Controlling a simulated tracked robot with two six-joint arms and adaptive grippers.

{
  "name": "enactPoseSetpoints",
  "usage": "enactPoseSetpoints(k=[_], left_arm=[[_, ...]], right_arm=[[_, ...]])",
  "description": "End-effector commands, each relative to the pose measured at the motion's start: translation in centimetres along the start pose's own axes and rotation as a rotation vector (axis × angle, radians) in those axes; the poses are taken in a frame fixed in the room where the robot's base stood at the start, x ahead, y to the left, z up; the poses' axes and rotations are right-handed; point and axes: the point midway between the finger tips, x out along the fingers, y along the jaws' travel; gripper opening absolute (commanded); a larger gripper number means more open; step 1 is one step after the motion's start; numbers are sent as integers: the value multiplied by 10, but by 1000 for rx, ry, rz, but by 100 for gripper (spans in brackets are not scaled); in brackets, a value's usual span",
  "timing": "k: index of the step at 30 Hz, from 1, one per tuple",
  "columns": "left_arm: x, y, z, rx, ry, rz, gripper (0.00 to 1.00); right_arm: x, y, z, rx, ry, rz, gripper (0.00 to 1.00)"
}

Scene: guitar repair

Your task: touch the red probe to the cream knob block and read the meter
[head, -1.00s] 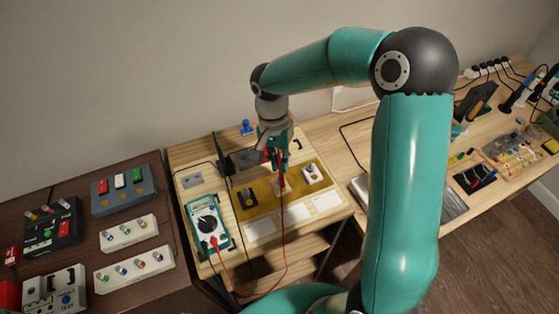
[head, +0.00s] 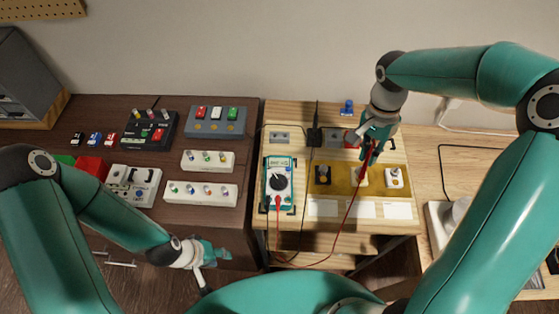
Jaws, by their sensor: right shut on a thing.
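The teal multimeter (head: 279,183) lies on the light wooden bench, its dial facing up. Its display is too small to read. A cream knob block (head: 361,180) sits in the middle of the ochre mat (head: 341,188), between a black block (head: 322,175) and a white block (head: 394,178). My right gripper (head: 369,152) is shut on the red probe (head: 366,160) just above the cream block. Its red lead runs down toward the meter. I cannot tell whether the tip touches the block. My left gripper (head: 220,252) is low in front of the dark bench; its jaw opening is unclear.
The dark bench at left holds white knob strips (head: 201,193), a grey switch box (head: 215,121) and a black panel (head: 149,130). White cards (head: 360,209) lie in front of the mat. A blue item (head: 347,107) stands at the back.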

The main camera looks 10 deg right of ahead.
Motion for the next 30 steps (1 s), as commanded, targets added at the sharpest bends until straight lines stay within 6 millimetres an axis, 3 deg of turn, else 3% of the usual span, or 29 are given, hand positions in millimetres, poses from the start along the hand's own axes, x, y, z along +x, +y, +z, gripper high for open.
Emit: enactPoseSetpoints(k=[10,17,30], left_arm=[[-2,1,0,0,0,0,40],[-16,6,0,0,0,0,40],[-16,6,0,0,0,0,40]], right_arm=[[-3,1,1,0,-1,1,0],[-24,3,3,0,0,0,0],[-56,8,6,0,1,-1,0]])
